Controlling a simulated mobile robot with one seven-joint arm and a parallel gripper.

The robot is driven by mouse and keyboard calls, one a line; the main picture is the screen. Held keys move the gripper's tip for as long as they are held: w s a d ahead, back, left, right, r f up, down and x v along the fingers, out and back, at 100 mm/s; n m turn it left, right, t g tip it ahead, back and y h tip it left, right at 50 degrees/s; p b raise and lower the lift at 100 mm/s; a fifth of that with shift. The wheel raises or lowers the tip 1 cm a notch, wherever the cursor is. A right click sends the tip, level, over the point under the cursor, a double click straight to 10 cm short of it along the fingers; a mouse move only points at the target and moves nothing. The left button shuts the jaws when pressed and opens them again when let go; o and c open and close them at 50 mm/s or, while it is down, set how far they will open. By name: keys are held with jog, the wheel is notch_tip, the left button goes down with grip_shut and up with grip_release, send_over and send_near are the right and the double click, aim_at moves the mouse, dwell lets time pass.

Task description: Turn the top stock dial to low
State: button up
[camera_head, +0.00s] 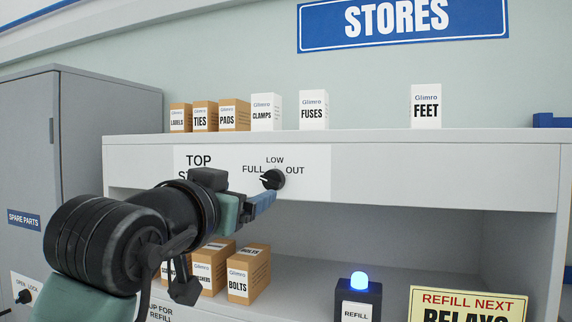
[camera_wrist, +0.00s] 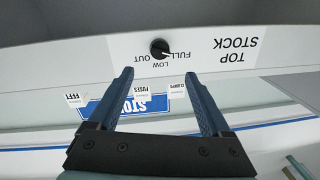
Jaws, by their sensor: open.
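The top stock dial (camera_head: 273,180) is a round black knob on the shelf's upper front panel, with FULL at left, LOW above and OUT at right. The dial also shows in the wrist view (camera_wrist: 160,48), which is upside down. My gripper (camera_head: 262,200) is just below and left of the dial in the head view. In the wrist view my gripper (camera_wrist: 158,75) has its blue fingers wide apart, with nothing between them. The dial lies beyond the fingertips, roughly centred; contact is not visible.
Boxes, including FUSES (camera_head: 313,110) and FEET (camera_head: 426,106), stand on the shelf top (camera_head: 370,136). BOLTS (camera_head: 249,274) and other boxes sit below, partly behind my arm. A blue-lit refill box (camera_head: 358,298) and a yellow sign (camera_head: 467,305) are lower right. A grey cabinet (camera_head: 110,130) stands left.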

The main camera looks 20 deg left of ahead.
aim_at(270, 182)
jog(key=w+p, duration=0.3)
jog(key=w, duration=0.2)
jog(key=w+p, duration=0.3)
jog(key=w, duration=0.2)
jog(key=shift+w+a+r, duration=0.15)
jog(key=shift+w+a, duration=0.05)
jog(key=shift+w, duration=0.1)
jog(key=shift+w+p, duration=0.4)
jog(key=shift+w, duration=0.55)
jog(key=shift+c, duration=0.3)
jog(key=shift+f, duration=0.2)
grip_shut()
